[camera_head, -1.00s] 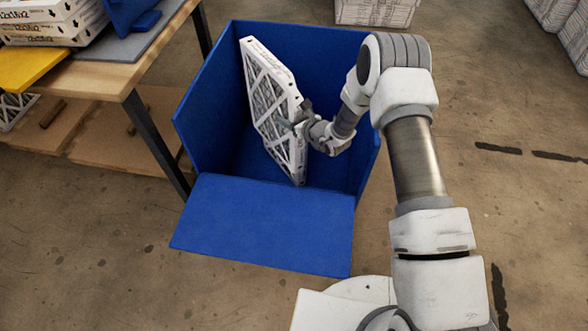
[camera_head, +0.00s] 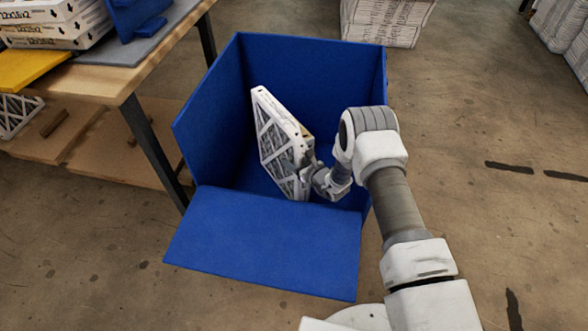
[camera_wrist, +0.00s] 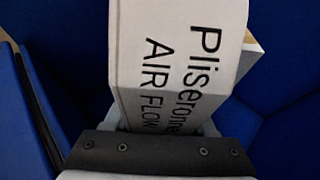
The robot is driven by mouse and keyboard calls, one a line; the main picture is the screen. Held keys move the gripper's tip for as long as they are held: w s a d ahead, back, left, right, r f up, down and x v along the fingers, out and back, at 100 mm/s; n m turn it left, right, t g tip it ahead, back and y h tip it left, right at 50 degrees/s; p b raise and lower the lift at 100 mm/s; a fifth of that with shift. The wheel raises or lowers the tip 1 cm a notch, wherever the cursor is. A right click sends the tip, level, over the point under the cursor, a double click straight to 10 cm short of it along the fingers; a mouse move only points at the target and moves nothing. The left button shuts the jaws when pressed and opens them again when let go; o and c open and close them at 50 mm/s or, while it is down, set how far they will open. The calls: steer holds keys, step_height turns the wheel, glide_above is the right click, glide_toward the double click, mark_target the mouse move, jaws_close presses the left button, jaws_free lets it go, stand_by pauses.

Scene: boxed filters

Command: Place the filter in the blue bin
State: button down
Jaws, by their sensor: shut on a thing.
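The filter (camera_head: 278,150), a flat white-framed panel with a crossed lattice face, stands tilted on edge inside the blue bin (camera_head: 260,245). My gripper (camera_head: 306,180) is shut on the filter's right edge, low in the bin; its fingers are partly hidden behind the filter and wrist. In the wrist view the filter's white edge (camera_wrist: 170,60) with printed lettering fills the middle, held at the gripper (camera_wrist: 165,128). Blue bin walls (camera_wrist: 55,20) surround it. I cannot tell whether the filter's lower corner touches the bin floor.
A wooden table (camera_head: 125,80) at the upper left holds stacked boxed filters (camera_head: 55,28), a yellow piece (camera_head: 30,68) and a blue stand (camera_head: 135,18). Its black leg is close to the bin's left side. A white box stack (camera_head: 388,20) stands behind.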

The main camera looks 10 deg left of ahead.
steer(key=shift+f+b, duration=0.6)
steer(key=shift+f, duration=1.9)
steer(key=c, duration=0.5)
jaws_free()
steer(key=p+v, duration=0.1)
steer(key=v, duration=0.3)
steer(key=p+v, duration=0.2)
steer(key=v, duration=0.2)
steer(key=r+p+v, duration=0.1)
steer(key=p+v, duration=0.1)
steer(key=v, duration=0.2)
steer(key=shift+r, duration=0.2)
